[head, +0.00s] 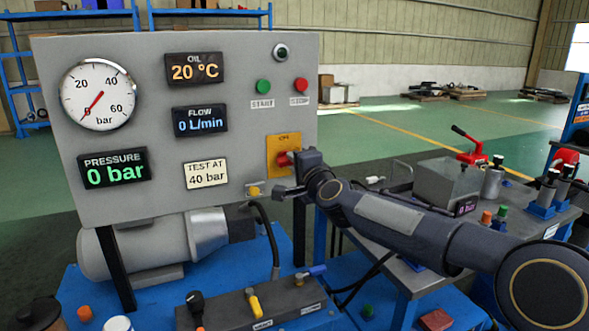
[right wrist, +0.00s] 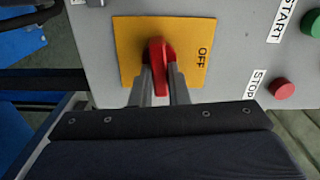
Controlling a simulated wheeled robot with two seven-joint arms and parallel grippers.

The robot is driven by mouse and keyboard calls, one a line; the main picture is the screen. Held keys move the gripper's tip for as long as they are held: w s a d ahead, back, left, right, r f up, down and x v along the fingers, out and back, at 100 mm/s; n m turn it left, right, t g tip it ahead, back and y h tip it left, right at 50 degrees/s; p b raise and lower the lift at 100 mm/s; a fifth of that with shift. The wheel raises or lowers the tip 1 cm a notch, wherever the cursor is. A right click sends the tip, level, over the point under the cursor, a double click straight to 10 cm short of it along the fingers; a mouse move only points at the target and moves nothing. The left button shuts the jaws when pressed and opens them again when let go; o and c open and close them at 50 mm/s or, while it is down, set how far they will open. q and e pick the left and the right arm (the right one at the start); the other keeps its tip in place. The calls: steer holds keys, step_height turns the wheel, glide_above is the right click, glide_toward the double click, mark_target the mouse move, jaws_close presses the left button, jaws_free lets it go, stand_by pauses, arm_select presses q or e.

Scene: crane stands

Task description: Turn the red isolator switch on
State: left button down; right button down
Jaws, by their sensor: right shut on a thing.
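The red isolator switch (head: 283,159) sits on a yellow plate (head: 271,165) at the lower right of the grey control panel (head: 230,120). In the right wrist view the red handle (right wrist: 157,62) stands upright in the picture on the yellow plate (right wrist: 190,45), with "OFF" printed beside it. My right gripper (right wrist: 160,85) is shut on the handle, one finger on each side. In the head view the right gripper (head: 291,160) reaches the switch from the right and covers part of it. My left gripper is not in view.
A green START button (head: 263,86) and a red STOP button (head: 301,85) are above the switch. A pressure gauge (head: 98,95) and displays fill the panel's left; pressure reads 0 bar. A bench (head: 420,245) with a metal box stands at right, under my right arm.

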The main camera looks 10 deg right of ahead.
steer(key=shift+f+m, duration=0.1)
steer(key=shift+m, duration=0.5)
steer(key=c, duration=1.4)
jaws_free()
steer(key=s+d+b, duration=0.1)
steer(key=s+b, duration=0.1)
steer(key=s, duration=0.5)
steer(key=shift+s+d, duration=0.25)
steer(key=shift+s, duration=0.1)
